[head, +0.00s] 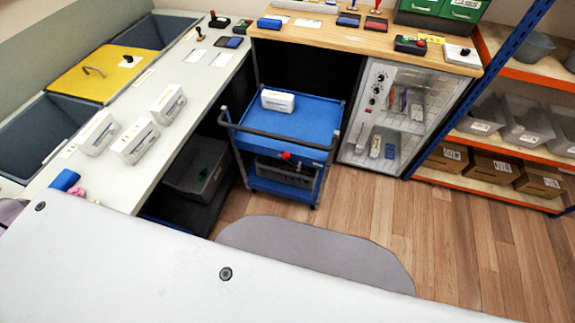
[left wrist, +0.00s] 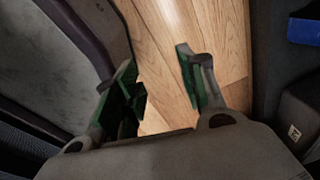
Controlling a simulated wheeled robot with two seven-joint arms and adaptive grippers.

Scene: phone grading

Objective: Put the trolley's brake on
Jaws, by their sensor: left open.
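The blue trolley (head: 310,111) stands on the wood floor beside the white counter in the head view. Neither gripper shows in the head view.
Several white boxes (head: 136,141) lie on the white counter (head: 103,177). A glass-fronted cabinet (head: 401,83) stands right of the trolley. Shelving with bins (head: 482,115) is at the far right. A grey mat (head: 318,252) lies on the floor; wood floor (head: 450,230) right of it is clear.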

